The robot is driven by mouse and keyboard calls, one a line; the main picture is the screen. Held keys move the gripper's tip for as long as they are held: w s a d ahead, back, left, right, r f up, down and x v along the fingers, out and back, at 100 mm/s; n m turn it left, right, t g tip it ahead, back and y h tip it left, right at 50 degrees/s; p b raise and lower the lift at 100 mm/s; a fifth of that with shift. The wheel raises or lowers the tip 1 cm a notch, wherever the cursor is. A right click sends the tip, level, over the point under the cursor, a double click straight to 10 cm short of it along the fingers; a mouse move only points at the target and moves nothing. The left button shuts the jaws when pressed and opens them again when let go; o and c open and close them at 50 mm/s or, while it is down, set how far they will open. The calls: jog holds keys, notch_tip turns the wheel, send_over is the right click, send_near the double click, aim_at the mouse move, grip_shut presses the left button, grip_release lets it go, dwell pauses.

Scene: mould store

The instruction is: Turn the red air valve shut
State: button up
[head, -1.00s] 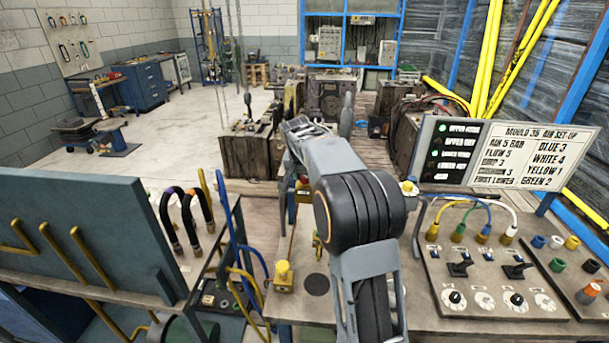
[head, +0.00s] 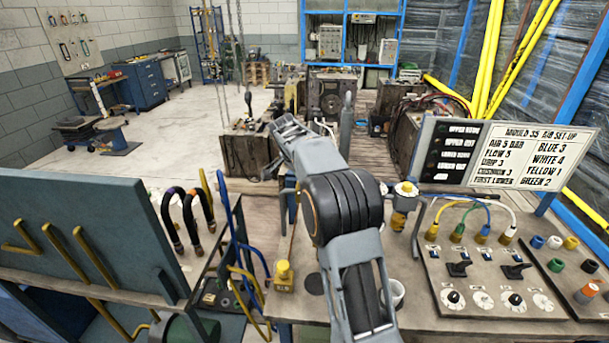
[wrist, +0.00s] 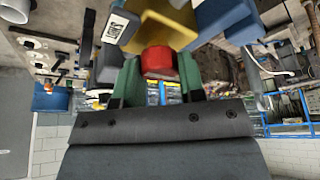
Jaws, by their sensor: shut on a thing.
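In the wrist view the red valve knob (wrist: 158,60) sits between the two green fingers of my gripper (wrist: 159,74), which is shut on it. The knob is on a yellow valve body (wrist: 165,22). A white label (wrist: 116,27) beside the body seems to read SHUT. Whether the knob lines up with that label I cannot tell. In the head view my arm hides the knob and my fingers.
On the bench in the head view, a yellow block (head: 284,277) stands left of my arm and a white cup (head: 393,293) right of it. Further right are a brass fitting (head: 403,205), a switch panel (head: 477,272) and a set-up sign (head: 532,155).

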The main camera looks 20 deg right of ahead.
dwell(0.4)
jog(key=o, duration=0.8)
jog(key=shift+a, duration=0.15)
jog(key=shift+o, duration=0.5)
jog(key=v, duration=1.3)
jog(key=shift+r, duration=0.4)
